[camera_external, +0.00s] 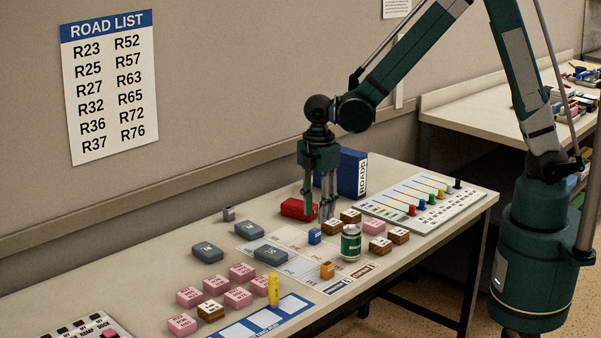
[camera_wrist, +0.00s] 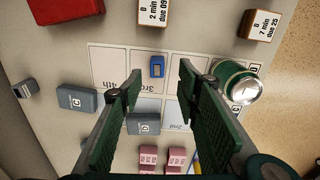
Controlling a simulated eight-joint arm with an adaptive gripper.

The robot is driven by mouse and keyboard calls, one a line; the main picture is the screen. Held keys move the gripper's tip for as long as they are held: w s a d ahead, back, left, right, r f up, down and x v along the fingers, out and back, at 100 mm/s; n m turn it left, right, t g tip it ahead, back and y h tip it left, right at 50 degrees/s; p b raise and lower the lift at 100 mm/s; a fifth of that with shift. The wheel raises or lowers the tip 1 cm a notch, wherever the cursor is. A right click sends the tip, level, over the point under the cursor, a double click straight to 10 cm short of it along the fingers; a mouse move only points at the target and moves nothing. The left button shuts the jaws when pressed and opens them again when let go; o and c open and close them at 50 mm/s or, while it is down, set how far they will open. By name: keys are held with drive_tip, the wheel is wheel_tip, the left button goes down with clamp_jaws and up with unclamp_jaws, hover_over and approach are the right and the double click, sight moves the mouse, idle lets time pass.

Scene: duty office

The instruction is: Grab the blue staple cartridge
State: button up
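The blue staple cartridge (camera_external: 314,236) appears to be the small blue block lying on the printed sheet near the middle of the table. In the wrist view the blue cartridge (camera_wrist: 157,67) lies on the sheet between the lines of my two fingers, just beyond their tips. My gripper (camera_external: 322,214) points down above the table, close behind the cartridge in the external view. In the wrist view my gripper (camera_wrist: 160,76) is open, with nothing between its fingers. I cannot tell the exact height of the fingertips above the cartridge.
A green can (camera_external: 351,243) stands to the right of the cartridge, close to my right finger in the wrist view. A red box (camera_external: 296,208) and blue binder (camera_external: 352,175) are behind. Grey blocks (camera_external: 208,251), pink blocks (camera_external: 213,285) and an orange block (camera_external: 327,270) lie around.

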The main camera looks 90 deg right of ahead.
sight(316, 230)
drive_tip(key=shift+w+f, duration=0.1)
drive_tip(key=shift+f, duration=0.1)
idle(0.3)
drive_tip(key=shift+d+f, duration=0.1)
drive_tip(key=shift+f, duration=1.15)
drive_tip(key=shift+f, duration=0.1)
drive_tip(key=shift+w+d+f+b, duration=0.1)
drive_tip(key=shift+f+b, duration=0.25)
drive_tip(key=shift+f, duration=0.9)
drive_tip(key=shift+w+f+b, duration=0.1)
drive_tip(key=shift+f+b, duration=0.25)
drive_tip(key=shift+f, duration=0.9)
drive_tip(key=shift+s, duration=0.1)
drive_tip(key=shift+c, duration=0.5)
drive_tip(key=c, duration=0.8)
